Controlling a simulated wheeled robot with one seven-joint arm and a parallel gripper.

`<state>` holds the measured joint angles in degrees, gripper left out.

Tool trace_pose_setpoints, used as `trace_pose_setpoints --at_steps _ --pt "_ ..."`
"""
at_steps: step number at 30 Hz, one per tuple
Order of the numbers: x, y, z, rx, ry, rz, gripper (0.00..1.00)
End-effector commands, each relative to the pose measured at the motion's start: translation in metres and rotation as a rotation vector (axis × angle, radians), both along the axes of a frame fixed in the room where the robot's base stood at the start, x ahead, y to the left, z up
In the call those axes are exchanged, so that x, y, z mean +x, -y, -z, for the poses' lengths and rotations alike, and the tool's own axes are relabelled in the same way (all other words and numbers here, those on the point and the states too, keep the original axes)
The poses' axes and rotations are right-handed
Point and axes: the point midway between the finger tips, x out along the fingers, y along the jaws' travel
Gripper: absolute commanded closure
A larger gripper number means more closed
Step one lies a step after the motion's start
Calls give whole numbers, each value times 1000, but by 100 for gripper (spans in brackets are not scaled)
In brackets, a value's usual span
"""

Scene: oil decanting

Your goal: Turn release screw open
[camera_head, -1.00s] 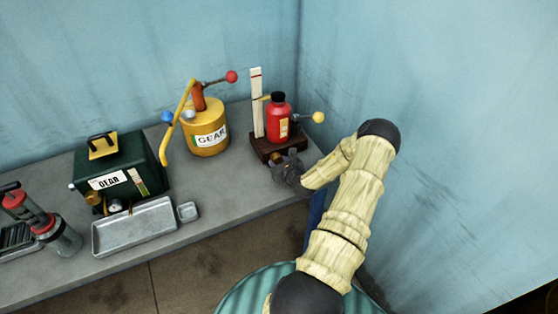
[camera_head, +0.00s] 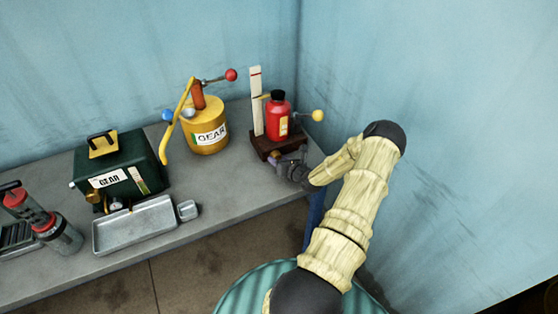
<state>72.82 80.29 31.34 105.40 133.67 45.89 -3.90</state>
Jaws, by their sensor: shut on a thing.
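A red bottle-shaped unit (camera_head: 278,118) with a black cap stands upright on a dark brown base (camera_head: 262,145) at the back right of the bench. A lever with a yellow ball (camera_head: 318,115) sticks out to its right. A small brownish knob, which looks like the release screw (camera_head: 275,156), shows low at the base's front. My gripper (camera_head: 281,162) is at this knob and shut on it. The fingers hide most of the knob, so how far it is turned cannot be seen.
A white marked board (camera_head: 256,100) stands beside the red unit. A yellow GEAR can (camera_head: 206,130) with a pump lever is to its left. A green GEAR box (camera_head: 118,165), a metal tray (camera_head: 135,226) and a small dish (camera_head: 187,210) stand further left. The front right bench is clear.

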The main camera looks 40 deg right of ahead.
Motion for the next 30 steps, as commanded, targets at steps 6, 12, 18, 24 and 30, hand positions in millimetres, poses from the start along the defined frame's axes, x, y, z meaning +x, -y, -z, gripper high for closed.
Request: trace_pose_setpoints --at_steps 6,12,18,24,30 --pt "0 0 1 0 -2 1 52" --pt "0 0 0 0 0 1 52" --pt "-10 0 -3 -1 0 1 52" --pt "-38 -2 -13 -3 -1 2 52" --pt "-75 -6 -27 -1 -2 3 52"
